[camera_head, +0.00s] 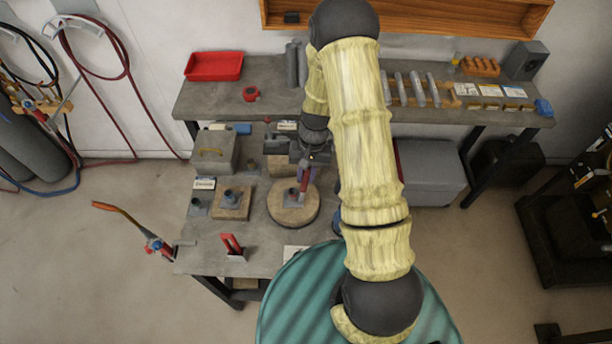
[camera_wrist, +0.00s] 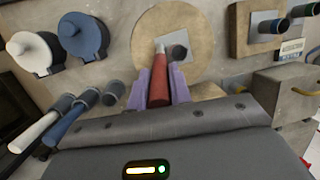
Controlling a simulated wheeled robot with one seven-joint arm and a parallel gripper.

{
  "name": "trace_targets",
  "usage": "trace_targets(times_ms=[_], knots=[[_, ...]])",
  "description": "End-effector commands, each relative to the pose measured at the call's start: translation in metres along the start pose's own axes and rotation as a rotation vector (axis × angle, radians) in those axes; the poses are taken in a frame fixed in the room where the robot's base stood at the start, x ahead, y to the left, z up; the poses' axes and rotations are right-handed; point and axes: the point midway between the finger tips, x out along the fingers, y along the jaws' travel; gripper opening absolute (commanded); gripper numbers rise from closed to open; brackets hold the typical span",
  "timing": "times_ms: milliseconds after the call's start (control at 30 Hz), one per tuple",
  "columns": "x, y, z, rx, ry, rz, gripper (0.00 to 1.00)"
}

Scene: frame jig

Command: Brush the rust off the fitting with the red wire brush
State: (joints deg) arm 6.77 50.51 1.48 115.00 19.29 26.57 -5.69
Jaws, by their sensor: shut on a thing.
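My gripper (camera_wrist: 160,88) has purple fingers and is shut on a red-handled tool (camera_wrist: 159,78) with a pale tip, taken to be the red wire brush. In the head view the red handle (camera_head: 304,174) shows upright between the fingers, above the round wooden board (camera_head: 307,216). A fitting with a grey plate and a short dark pipe stub (camera_wrist: 179,53) sits on this board. The tool's tip overlaps the plate in the wrist view; I cannot tell whether it touches. Rust on the fitting is too small to make out.
A square wooden board (camera_head: 243,212) with another pipe stub stands left of the round board. A red upright piece (camera_head: 231,244) stands at the table's front left. A grey box (camera_head: 213,152) is behind. White and blue handled tools (camera_wrist: 38,128) lie lower left in the wrist view.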

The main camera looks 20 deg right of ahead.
Motion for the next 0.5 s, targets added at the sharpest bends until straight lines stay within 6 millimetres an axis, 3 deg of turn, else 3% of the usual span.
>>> trace_targets(times_ms=[500], knots=[[-0.0007, -0.0015, -0.0086, -0.002, 0.001, 0.001, 0.00]])
